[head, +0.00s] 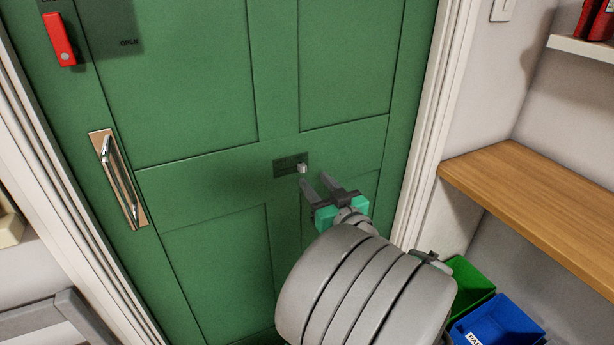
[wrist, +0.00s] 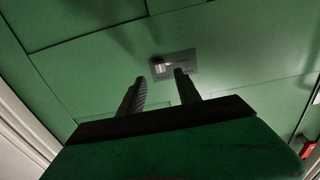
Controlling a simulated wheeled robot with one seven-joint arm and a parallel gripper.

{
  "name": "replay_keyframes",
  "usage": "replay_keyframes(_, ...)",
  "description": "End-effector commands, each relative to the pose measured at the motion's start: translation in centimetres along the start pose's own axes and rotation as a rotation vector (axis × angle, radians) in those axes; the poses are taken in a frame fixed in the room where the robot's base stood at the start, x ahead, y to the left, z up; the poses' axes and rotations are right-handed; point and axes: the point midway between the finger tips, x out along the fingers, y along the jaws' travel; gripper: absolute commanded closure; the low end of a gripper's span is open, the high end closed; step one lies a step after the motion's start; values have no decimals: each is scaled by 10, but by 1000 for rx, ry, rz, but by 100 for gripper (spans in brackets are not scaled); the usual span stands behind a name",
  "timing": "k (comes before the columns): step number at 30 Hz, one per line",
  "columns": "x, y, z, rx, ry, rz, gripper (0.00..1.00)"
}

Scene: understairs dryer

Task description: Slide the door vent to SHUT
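The door vent (head: 283,170) is a small dark plate on the middle rail of the green door (head: 205,165). Its pale knob (head: 303,168) sits at the plate's right end in the head view. The wrist view shows the plate (wrist: 183,63) with the knob (wrist: 158,66) at its left end. The plate's lettering is too small to read. My gripper (head: 315,183) is open and empty, just below and right of the knob. In the wrist view, the knob appears beyond the gap between my fingers (wrist: 159,84), apart from both.
A metal pull handle (head: 122,185) is on the door's left side. A wooden shelf (head: 535,200) juts out at right, above green (head: 470,285) and blue bins (head: 500,325).

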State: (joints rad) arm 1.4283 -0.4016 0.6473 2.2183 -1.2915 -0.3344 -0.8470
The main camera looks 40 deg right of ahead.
Motion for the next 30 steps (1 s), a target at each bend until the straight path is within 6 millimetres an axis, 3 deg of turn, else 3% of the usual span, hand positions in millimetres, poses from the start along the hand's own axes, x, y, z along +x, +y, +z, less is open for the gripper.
replay_keyframes(7, 44, -2, 0, 1, -3, -6, 60)
replay_keyframes(17, 52, -1, 0, 1, -3, -2, 60)
replay_keyframes(30, 52, -1, 0, 1, -3, -2, 96)
